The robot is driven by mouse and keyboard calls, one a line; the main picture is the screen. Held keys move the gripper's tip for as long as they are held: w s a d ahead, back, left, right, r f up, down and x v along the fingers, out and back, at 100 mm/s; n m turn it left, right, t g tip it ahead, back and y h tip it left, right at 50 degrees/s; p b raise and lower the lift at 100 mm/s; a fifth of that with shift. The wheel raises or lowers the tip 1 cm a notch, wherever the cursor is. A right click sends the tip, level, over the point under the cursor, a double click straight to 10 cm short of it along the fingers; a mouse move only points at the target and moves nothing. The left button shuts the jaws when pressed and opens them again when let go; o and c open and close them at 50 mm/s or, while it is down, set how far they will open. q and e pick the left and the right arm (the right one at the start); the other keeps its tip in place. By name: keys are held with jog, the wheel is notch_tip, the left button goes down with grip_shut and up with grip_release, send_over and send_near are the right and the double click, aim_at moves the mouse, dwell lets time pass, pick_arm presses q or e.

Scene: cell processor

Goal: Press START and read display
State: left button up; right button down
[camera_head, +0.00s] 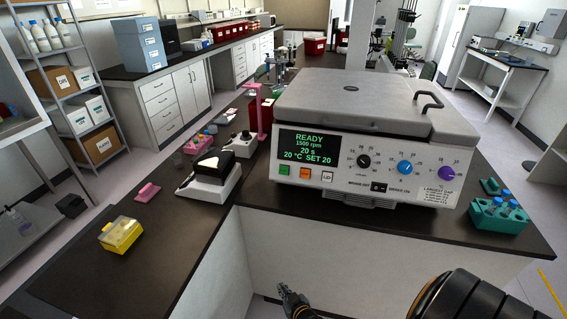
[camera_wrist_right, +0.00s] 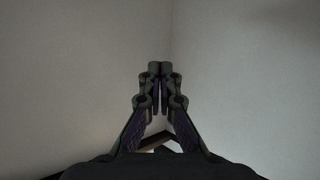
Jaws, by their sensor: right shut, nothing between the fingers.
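The cell processor (camera_head: 370,140) is a grey and white machine with its lid closed, on the dark counter. Its display (camera_head: 309,147) reads READY, 1500 rpm, 20 s, 20 °C SET 20. Below it are a green button (camera_head: 284,169), an orange button (camera_head: 305,174) and a white LID button (camera_head: 327,177); the green button's label is too small to read. My right gripper (camera_head: 283,289) is shut and empty, low in front of the counter's white front panel and well below the buttons. It also shows shut in the right wrist view (camera_wrist_right: 159,70). My left gripper is not in view.
A teal rack (camera_head: 497,221) with blue-capped tubes stands right of the machine. A white device with a black top (camera_head: 209,175), a yellow box (camera_head: 121,235) and a pink stand (camera_head: 258,115) are to its left. The counter's front edge lies between my right gripper and the machine.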

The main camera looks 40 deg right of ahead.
aim_at(284, 170)
pick_arm(q)
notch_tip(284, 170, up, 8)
jog(key=p, duration=0.7)
pick_arm(e)
jog(key=w+d+r+m+t+h, duration=0.1)
jog(key=w+r+t+h, duration=0.1)
jog(key=r, duration=1.1)
jog(key=w+d+r+m+t+h, duration=0.2)
jog(key=w+r, duration=0.3)
jog(key=r, duration=0.8)
jog(key=w+d+r+m+t+h, duration=0.1)
jog(key=w+r+m+t+h, duration=0.1)
jog(key=r, duration=1.1)
jog(key=shift+w+d+r+t+h, duration=0.4)
jog(key=shift+w+t+h, duration=0.1)
jog(key=shift+w+t, duration=0.35)
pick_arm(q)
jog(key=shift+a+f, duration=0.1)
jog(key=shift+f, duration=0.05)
pick_arm(e)
jog(key=shift+w+f, duration=0.15)
